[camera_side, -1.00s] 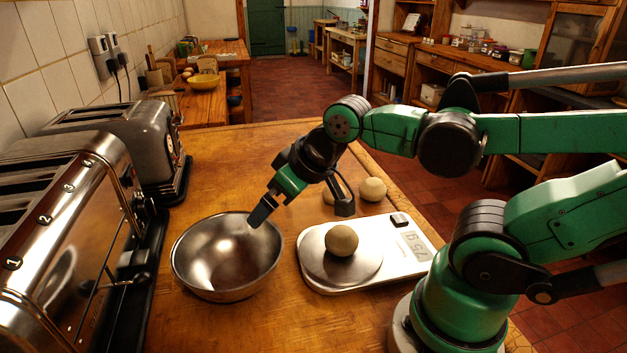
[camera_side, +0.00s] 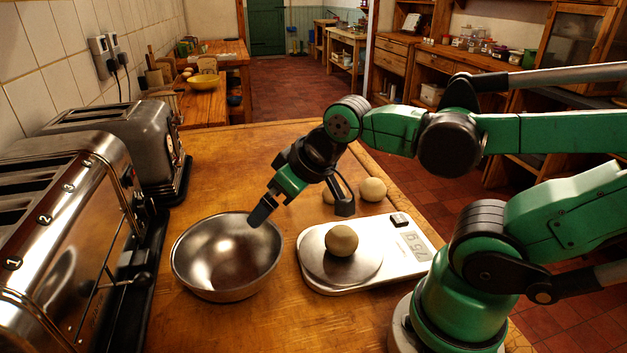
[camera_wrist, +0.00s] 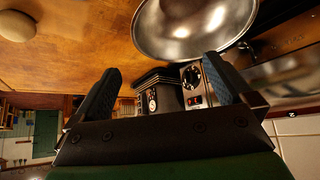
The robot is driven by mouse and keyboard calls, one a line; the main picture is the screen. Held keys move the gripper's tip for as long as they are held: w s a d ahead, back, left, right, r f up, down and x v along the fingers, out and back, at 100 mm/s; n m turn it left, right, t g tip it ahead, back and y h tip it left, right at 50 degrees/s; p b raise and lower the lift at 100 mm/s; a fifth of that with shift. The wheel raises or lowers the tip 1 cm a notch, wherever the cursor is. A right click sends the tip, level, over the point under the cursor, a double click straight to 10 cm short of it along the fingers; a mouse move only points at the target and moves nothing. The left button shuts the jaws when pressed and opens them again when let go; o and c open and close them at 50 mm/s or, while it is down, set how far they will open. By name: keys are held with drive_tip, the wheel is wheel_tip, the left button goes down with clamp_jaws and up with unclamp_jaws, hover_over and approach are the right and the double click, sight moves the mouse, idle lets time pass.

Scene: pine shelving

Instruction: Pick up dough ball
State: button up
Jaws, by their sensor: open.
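A round beige dough ball (camera_side: 341,240) sits on the round steel plate of a white kitchen scale (camera_side: 405,262). In the wrist view the bowl (camera_wrist: 150,30) is at the top right, and part of a dough ball (camera_wrist: 17,28) shows at the left edge.
Two toasters (camera_side: 70,215) stand along the tiled wall at the left. The wooden counter (camera_side: 240,165) behind the bowl is mostly clear. The counter's right edge drops to a red tiled floor.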

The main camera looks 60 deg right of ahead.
drive_tip(key=m+g+h, duration=0.1)
drive_tip(key=m+g, duration=0.3)
hover_over(343, 231)
drive_tip(key=w+a, duration=0.3)
wheel_tip(343, 231, down, 4)
drive_tip(key=s+d+m, duration=0.1)
drive_tip(key=s+d+f+m+g, duration=0.1)
drive_tip(key=s+d+g, duration=0.1)
drive_tip(key=shift+s+f+m, duration=0.25)
drive_tip(key=shift+f+m, duration=0.15)
drive_tip(key=shift+w+d+f, duration=0.1)
drive_tip(key=shift+w+f, duration=0.05)
drive_tip(key=shift+f, duration=1.2)
drive_tip(key=shift+w+f, duration=0.15)
drive_tip(key=shift+f, duration=1.15)
drive_tip(key=c, duration=0.6)
